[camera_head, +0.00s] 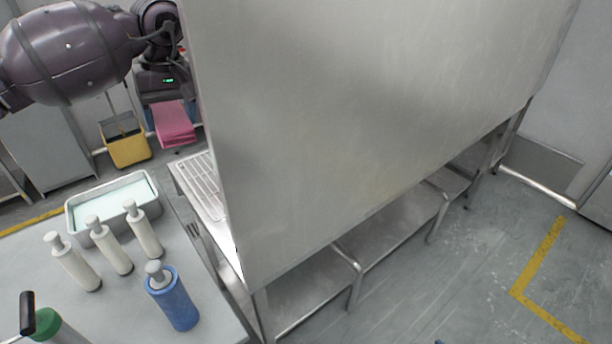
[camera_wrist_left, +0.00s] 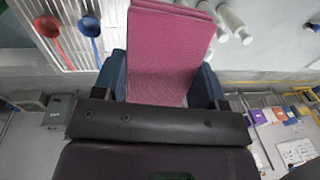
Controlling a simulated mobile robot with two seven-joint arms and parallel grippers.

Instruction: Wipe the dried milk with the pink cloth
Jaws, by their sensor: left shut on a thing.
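The folded pink cloth (camera_head: 174,126) hangs below my left gripper (camera_head: 172,108) at the upper left of the head view. My left gripper is shut on it and holds it in the air, to the left of the large steel panel. In the left wrist view, the pink cloth (camera_wrist_left: 168,50) sits between the two blue fingers of the gripper (camera_wrist_left: 163,80). I see no dried milk in either view; the steel panel hides much of the counter. My right gripper is not in view.
A tall steel panel (camera_head: 350,120) fills the middle. A ribbed steel drainer (camera_head: 204,185) shows beside it. The left table holds a tray (camera_head: 75,222), white bottles (camera_head: 113,247) and a blue bottle (camera_head: 174,302). Red (camera_wrist_left: 48,27) and blue (camera_wrist_left: 90,26) utensils lie near the gripper.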

